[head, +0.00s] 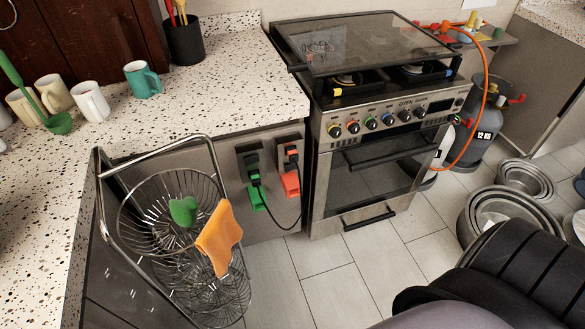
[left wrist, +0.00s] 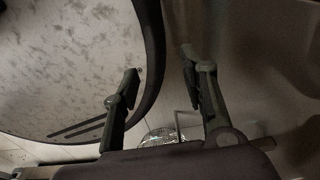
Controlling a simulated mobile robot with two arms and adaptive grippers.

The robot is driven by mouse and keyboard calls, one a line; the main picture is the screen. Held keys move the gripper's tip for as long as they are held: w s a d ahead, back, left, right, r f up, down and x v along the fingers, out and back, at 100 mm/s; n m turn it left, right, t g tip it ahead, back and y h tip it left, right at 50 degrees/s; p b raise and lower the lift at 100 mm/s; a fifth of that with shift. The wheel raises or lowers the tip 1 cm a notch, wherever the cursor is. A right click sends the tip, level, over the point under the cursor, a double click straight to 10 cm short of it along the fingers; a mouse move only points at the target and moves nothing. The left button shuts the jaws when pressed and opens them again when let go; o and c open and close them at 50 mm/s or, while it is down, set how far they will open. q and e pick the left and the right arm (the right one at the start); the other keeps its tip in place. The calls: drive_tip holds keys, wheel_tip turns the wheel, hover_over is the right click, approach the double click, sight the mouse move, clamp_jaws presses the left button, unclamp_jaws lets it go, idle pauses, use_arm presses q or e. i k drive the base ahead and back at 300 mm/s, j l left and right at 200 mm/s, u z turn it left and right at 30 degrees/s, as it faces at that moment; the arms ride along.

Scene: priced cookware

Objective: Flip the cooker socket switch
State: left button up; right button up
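Two dark wall sockets are set side by side in the grey panel under the counter, left of the cooker (head: 390,130), in the head view. The left socket (head: 245,150) has a green plug or tag (head: 257,198) hanging at it. The right socket (head: 289,142) has an orange-red one (head: 291,183). A black cable loops beside them. The switch positions are too small to tell, and I cannot tell which socket serves the cooker. My left gripper (left wrist: 158,62) is open and empty in the left wrist view, away from the sockets. My right gripper is not in view.
A wire basket stand (head: 175,215) with an orange cloth (head: 219,238) stands left of the sockets. Mugs (head: 142,80) stand on the speckled counter (head: 225,75). Stacked pans (head: 497,210) and a gas cylinder (head: 485,125) are at right. Tiled floor (head: 310,270) before the cooker is clear.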

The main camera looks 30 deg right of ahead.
sight(291, 166)
drive_tip(key=u, duration=0.4)
drive_tip(key=i+l+u, duration=0.1)
drive_tip(key=u, duration=0.75)
drive_tip(key=l+u, duration=0.1)
drive_tip(key=u, duration=0.3)
drive_tip(key=z, duration=0.45)
drive_tip(key=l+z, duration=0.15)
drive_tip(key=z, duration=0.25)
drive_tip(key=i+z, duration=0.1)
drive_tip(key=z, duration=0.8)
drive_tip(key=i+z, duration=0.1)
drive_tip(key=z, duration=0.35)
